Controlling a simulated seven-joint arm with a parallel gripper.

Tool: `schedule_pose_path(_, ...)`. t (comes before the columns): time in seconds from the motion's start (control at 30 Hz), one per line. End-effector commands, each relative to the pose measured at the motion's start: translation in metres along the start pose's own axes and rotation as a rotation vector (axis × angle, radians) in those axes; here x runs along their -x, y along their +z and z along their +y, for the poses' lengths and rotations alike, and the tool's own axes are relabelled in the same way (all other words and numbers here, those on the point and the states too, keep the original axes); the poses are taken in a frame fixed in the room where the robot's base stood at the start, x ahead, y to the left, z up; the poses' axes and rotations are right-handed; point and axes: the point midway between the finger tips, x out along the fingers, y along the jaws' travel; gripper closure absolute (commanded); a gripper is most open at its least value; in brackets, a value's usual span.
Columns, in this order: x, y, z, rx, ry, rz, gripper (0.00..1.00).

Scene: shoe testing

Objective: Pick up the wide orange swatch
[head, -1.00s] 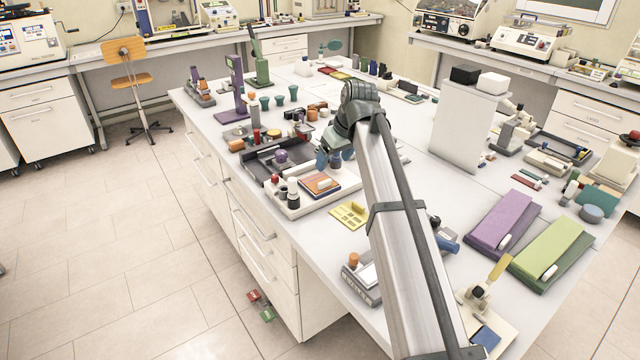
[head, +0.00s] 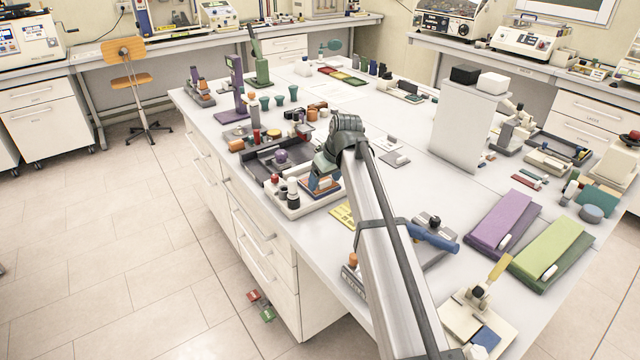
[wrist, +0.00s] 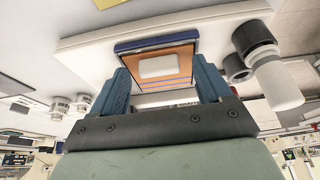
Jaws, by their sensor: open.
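The wide orange swatch (wrist: 135,63) shows in the wrist view with a white block on it, blue stripes and a dark blue edge beneath or beside it. It lies in a white tray (wrist: 95,42). My gripper (wrist: 162,73) is open, with its two blue fingers appearing on either side of the swatch in the picture. Whether they touch it I cannot tell. In the head view my gripper (head: 320,184) is over the tray and hides much of the swatch.
Dark and white bottles (head: 292,192) stand in the tray beside the swatch; one bottle (wrist: 255,42) shows close to the right finger. A grey tray (head: 262,160) lies behind. A yellow card (head: 342,214) lies in front.

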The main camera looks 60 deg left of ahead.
Motion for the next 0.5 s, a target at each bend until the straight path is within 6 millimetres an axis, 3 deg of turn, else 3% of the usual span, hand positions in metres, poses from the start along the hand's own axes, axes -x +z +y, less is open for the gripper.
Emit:
schedule_pose_path(0.2, -0.0004, -0.0001, -0.0001, 0.000, 0.001, 0.001, 0.24)
schedule_pose_path(0.5, -0.0002, -0.0001, -0.0001, 0.000, 0.000, 0.000, 0.53)
